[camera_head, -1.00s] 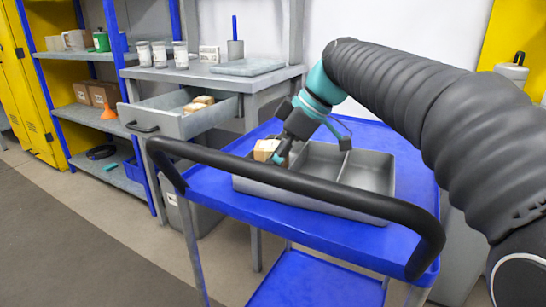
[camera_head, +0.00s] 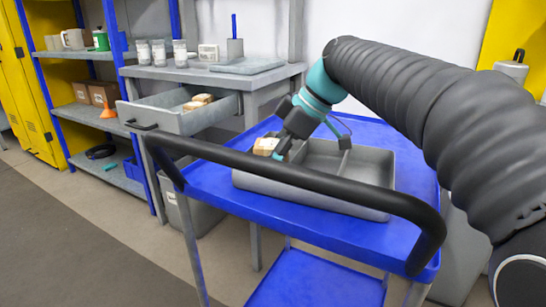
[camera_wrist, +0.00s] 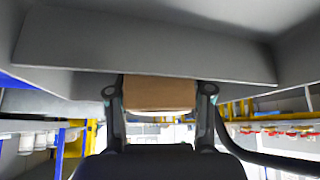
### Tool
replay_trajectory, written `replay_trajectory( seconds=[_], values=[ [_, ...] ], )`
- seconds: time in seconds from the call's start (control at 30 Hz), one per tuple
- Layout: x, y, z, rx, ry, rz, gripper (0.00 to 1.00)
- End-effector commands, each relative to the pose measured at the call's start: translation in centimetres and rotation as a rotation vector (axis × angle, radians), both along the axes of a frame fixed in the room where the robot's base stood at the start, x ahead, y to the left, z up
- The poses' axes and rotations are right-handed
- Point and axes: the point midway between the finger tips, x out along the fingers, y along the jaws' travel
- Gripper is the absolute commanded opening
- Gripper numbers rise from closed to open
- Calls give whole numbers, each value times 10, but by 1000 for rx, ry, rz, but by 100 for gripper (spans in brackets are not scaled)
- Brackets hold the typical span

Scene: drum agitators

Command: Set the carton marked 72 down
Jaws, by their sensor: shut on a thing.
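A small tan carton (camera_head: 265,146) is held by my gripper (camera_head: 276,149) at the left end of a grey tray (camera_head: 379,205). In the wrist view the carton (camera_wrist: 160,93) sits between the two fingers of my gripper (camera_wrist: 160,108), with a finger on each side. The tray's grey surface (camera_wrist: 150,55) fills the upper part of that view. In the head view the carton's top shows above the tray rim; the near wall and my gripper hide part of it. I cannot tell whether it touches the tray. No number is legible on it.
The tray stands on a blue cart (camera_head: 220,186) with a black handle (camera_head: 330,192) across the front. The tray's right compartment (camera_head: 368,167) looks empty. A grey bench (camera_head: 210,75) holds jars.

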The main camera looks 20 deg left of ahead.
Motion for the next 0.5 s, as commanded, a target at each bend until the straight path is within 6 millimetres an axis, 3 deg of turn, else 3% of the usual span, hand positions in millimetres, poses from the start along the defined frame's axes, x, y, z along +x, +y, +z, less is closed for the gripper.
replay_trajectory(
  seconds=[0.03,0.27,0.3,0.43,0.47,0.5],
  values=[
    [0,-1,-13,-19,15,4,11],
    [0,-1,-20,-24,17,6,12],
    [0,-1,-21,-24,17,6,6],
    [0,-1,-24,-25,18,6,7],
    [0,-1,-23,-25,18,6,60],
    [0,-1,-23,-25,18,6,70]
  ],
)
